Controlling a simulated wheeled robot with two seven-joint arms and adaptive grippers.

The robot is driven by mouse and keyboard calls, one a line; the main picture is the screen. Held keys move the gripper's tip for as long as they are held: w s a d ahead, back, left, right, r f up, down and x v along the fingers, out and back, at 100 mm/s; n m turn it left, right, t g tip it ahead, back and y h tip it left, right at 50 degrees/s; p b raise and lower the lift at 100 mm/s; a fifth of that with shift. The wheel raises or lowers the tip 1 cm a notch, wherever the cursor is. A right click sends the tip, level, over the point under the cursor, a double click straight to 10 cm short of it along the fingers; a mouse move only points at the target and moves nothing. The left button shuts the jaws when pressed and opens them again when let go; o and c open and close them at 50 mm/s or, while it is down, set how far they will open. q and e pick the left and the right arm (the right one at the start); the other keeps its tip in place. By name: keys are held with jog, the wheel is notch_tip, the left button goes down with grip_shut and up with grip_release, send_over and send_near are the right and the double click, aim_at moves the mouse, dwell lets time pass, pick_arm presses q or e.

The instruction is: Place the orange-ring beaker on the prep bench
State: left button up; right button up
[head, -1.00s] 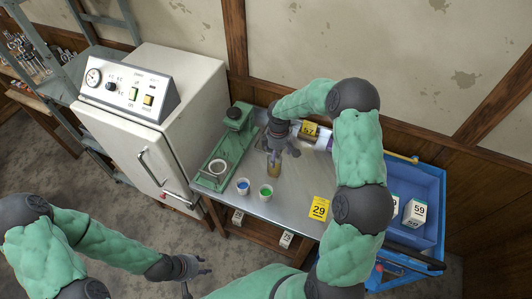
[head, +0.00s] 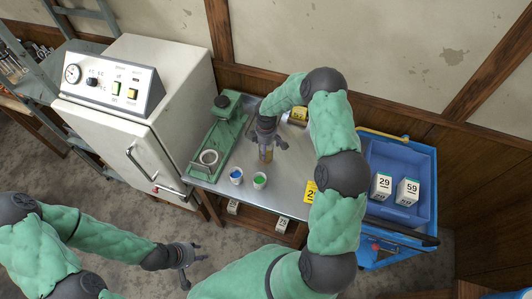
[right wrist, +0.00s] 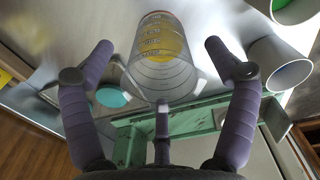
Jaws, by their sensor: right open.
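A clear graduated beaker (head: 266,154) with an orange-yellow band stands on the metal bench top (head: 285,180). In the right wrist view the beaker (right wrist: 162,58) lies ahead, between and beyond my spread fingers. My right gripper (head: 267,136) is over the beaker in the head view, its fingers apart and not closed on it. It also shows in the right wrist view (right wrist: 160,75). My left gripper (head: 188,264) hangs over the floor at lower left, fingers spread and empty.
A blue cup (head: 236,175) and a green cup (head: 260,180) stand close in front of the beaker. A blue cart (head: 425,160) holds numbered boxes.

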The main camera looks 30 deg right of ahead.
jog(key=shift+f, duration=0.7)
jog(key=c, duration=1.4)
jog(key=shift+c, duration=0.4)
jog(key=shift+r, duration=0.15)
